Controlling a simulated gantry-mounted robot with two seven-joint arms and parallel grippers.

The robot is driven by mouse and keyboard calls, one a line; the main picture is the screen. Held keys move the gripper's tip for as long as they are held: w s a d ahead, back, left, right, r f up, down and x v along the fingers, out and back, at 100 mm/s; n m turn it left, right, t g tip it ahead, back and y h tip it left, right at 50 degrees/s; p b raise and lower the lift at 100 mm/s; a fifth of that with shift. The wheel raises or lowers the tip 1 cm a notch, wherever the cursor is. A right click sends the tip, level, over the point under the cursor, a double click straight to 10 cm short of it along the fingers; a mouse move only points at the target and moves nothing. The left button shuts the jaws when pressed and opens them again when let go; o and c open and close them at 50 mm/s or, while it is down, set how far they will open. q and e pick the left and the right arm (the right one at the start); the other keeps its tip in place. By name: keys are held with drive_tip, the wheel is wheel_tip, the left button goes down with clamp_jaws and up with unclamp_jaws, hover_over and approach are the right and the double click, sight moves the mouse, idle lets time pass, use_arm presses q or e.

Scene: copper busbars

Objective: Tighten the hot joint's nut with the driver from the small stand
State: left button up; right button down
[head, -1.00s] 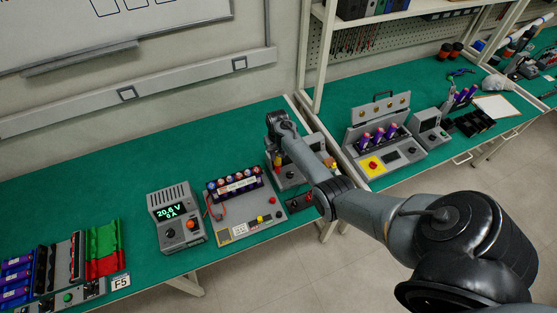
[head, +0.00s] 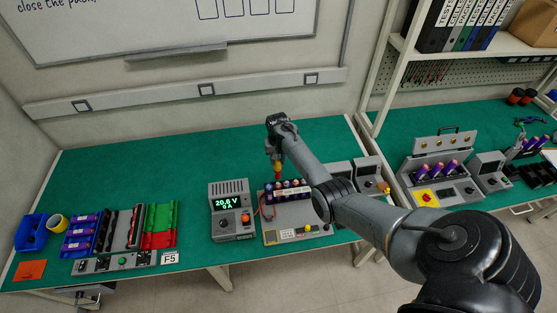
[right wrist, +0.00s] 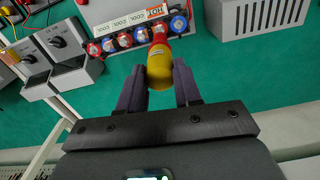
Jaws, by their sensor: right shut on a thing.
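My right gripper (head: 275,155) points down over the busbar pack (head: 287,195) and is shut on the driver (head: 278,168), which has a yellow and red handle. In the right wrist view the driver (right wrist: 159,70) sits between the two dark fingers (right wrist: 158,88). Its far end overlaps the row of red and blue round joints (right wrist: 124,41) near the HOT label (right wrist: 154,12); other labels read COOL. The driver hides the joint beneath it, and I cannot tell whether its tip touches the nut. I cannot make out the small stand. My left gripper is not in view.
A power supply (head: 232,211) reading 20.6 V, 0 A stands left of the pack. Grey instruments with knobs (head: 362,178) stand to its right, partly behind my arm. A rack with purple cells (head: 82,233) is far left. The green bench (head: 190,165) behind is clear.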

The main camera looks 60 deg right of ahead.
sight(278, 165)
wheel_tip(278, 165, down, 4)
drive_tip(key=b, duration=0.3)
drive_tip(key=shift+f+b, duration=0.15)
drive_tip(key=shift+b, duration=0.25)
drive_tip(key=shift+r+p, duration=0.45)
drive_tip(key=shift+p, duration=0.15)
drive_tip(key=shift+w, duration=0.1)
drive_tip(key=shift+f, duration=0.25)
